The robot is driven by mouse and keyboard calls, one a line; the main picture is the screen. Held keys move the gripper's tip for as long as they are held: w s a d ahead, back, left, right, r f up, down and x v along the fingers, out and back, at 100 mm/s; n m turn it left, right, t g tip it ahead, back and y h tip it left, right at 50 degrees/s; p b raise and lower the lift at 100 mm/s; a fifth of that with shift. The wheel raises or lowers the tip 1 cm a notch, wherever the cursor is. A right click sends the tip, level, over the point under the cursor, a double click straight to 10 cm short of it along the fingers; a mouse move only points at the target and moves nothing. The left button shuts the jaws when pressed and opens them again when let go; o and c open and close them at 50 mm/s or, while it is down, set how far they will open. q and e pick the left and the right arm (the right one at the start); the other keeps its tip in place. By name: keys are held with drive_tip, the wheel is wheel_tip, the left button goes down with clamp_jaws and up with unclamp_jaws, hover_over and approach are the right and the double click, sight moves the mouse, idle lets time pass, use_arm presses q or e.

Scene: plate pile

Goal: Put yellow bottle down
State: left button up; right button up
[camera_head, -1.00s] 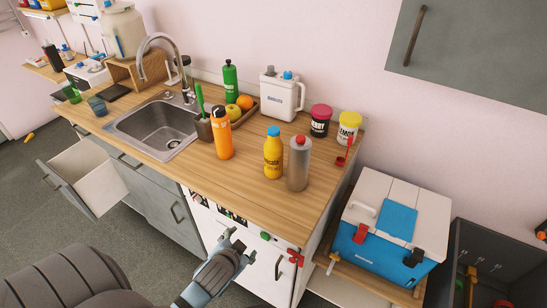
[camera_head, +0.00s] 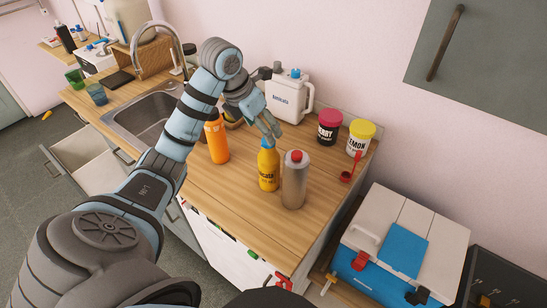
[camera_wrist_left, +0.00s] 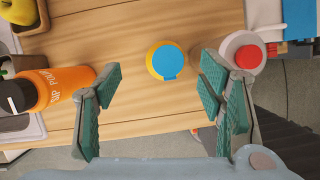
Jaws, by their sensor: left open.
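The yellow bottle (camera_head: 268,172) with a blue cap stands upright on the wooden counter (camera_head: 225,198), next to a silver bottle with a red cap (camera_head: 294,182). My left gripper (camera_head: 268,133) is above the yellow bottle, its fingers apart and empty. In the left wrist view the yellow bottle (camera_wrist_left: 155,62) is seen from above, ahead of the gap between the open fingers of the left gripper (camera_wrist_left: 163,84). The bottle's base is hidden there. My right gripper is not in view.
An orange bottle (camera_head: 217,143) stands left of the yellow one. A white jug (camera_head: 288,98), a black jar with a pink lid (camera_head: 328,127) and a yellow-lidded jar (camera_head: 360,137) stand behind. A sink (camera_head: 140,118) is at left. The counter's front is clear.

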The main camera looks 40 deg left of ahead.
sight(264, 141)
use_arm(q)
drive_tip(key=f, duration=0.1)
drive_tip(key=f+b, duration=0.2)
drive_tip(key=f, duration=0.1)
drive_tip(key=shift+d, duration=0.3)
drive_tip(key=shift+w+d+f+p, duration=0.2)
drive_tip(key=shift+f+p, duration=0.1)
drive_tip(key=shift+f, duration=0.15)
drive_tip(key=shift+w+d+f+p, duration=0.15)
drive_tip(key=shift+w+f+p, duration=0.1)
drive_tip(key=shift+f, duration=0.2)
drive_tip(key=x, duration=0.6)
drive_tip(key=shift+a+f+p, duration=0.1)
drive_tip(key=shift+a+p, duration=0.05)
drive_tip(key=shift+p, duration=0.25)
drive_tip(key=shift+f, duration=0.2)
drive_tip(key=shift+s+r, duration=0.1)
clamp_jaws()
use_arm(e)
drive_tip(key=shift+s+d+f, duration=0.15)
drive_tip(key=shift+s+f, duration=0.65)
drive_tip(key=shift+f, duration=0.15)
